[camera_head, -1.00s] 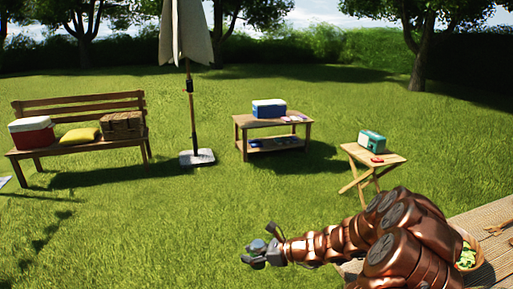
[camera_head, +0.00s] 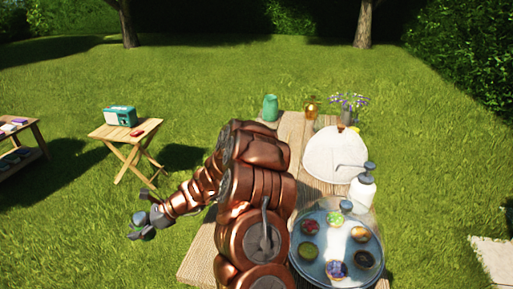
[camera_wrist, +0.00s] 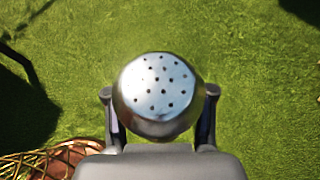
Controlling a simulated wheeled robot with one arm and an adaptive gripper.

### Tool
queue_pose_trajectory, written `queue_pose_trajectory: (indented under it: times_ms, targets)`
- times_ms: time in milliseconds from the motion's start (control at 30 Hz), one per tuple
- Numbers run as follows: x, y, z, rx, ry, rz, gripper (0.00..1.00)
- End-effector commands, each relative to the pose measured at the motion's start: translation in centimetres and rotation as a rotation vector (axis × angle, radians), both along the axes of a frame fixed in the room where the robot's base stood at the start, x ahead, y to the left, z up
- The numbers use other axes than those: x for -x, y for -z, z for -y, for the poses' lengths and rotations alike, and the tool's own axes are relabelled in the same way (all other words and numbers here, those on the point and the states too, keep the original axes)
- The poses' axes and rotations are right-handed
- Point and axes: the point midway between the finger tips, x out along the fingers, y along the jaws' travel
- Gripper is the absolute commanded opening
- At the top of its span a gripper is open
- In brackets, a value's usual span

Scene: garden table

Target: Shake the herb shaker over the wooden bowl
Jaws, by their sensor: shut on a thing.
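My gripper (camera_head: 143,226) is shut on the herb shaker (camera_wrist: 158,88). In the wrist view the shaker's silver, perforated round top faces the camera, between the two fingers. In the head view the shaker (camera_head: 139,217) is a small greyish shape at the gripper, held out over the grass left of the long wooden table (camera_head: 198,262). I cannot make out the wooden bowl in the head view; my arm hides part of the table. A brown shape with a woven pattern (camera_wrist: 42,160) shows at the lower left of the wrist view, unclear what it is.
The table holds a round glass tray (camera_head: 310,275) with several small food items, a white pump bottle (camera_head: 361,193), a white dome (camera_head: 335,155), a green jar (camera_head: 270,108), an amber bottle (camera_head: 311,108) and a flower vase (camera_head: 347,118). A folding table (camera_head: 128,135) carries a teal radio (camera_head: 120,115).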

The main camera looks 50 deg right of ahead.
Motion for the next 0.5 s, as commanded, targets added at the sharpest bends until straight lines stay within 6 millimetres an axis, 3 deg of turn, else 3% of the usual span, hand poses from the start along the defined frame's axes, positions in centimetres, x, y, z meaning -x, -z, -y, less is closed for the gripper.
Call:
queue_pose_trajectory:
  times_ms: [100,500]
  targets:
    - [0.0,-0.5,2.7,0.045,-0.011,-0.027,0.00]
    - [0.8,-2.2,10.0,0.235,-0.120,-0.136,0.00]
